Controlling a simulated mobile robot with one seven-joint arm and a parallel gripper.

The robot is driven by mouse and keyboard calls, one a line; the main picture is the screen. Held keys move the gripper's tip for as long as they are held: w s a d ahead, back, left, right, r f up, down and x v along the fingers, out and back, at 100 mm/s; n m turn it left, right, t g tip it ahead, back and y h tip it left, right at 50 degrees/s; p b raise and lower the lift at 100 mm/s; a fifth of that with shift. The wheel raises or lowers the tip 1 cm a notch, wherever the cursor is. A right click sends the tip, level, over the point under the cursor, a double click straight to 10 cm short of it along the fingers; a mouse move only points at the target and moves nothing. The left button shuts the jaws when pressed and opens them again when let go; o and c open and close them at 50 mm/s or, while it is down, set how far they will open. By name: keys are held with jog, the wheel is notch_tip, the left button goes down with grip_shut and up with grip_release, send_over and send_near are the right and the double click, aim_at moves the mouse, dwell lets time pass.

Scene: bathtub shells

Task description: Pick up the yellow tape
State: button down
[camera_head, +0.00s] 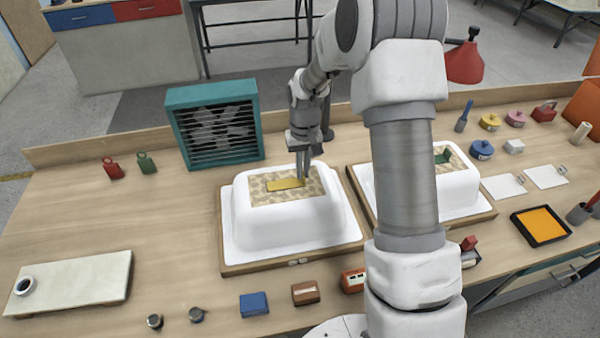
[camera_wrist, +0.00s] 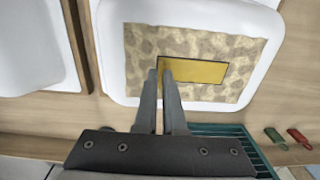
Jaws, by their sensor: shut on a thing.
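The yellow tape (camera_head: 284,184) is a flat yellow strip on the patterned top of the left white bathtub shell (camera_head: 290,228). In the wrist view the yellow tape (camera_wrist: 200,72) shows as a yellow rectangle with a dark edge, lying over the brown-patterned patch (camera_wrist: 145,50). My gripper (camera_head: 303,174) points down at the strip's right end in the head view. In the wrist view my gripper (camera_wrist: 162,66) has its fingertips close together at the strip's near left end, shut on it. Any gap between the strip and the shell is too small to tell.
A second white shell (camera_head: 455,190) stands to the right, partly hidden by my arm. A teal fan box (camera_head: 215,122) stands behind the left shell. Small blocks (camera_head: 305,292) line the front edge. The table's left middle is clear.

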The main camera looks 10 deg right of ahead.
jog(key=shift+r, duration=0.55)
notch_tip(320, 180, up, 3)
jog(key=shift+w, duration=0.15)
jog(key=w+a+r, duration=0.3)
jog(key=w+r, duration=0.4)
jog(key=w, duration=0.4)
notch_tip(320, 180, up, 9)
jog(key=p, duration=0.7)
jog(key=shift+f, duration=0.2)
dwell(0.4)
jog(key=shift+f, duration=0.1)
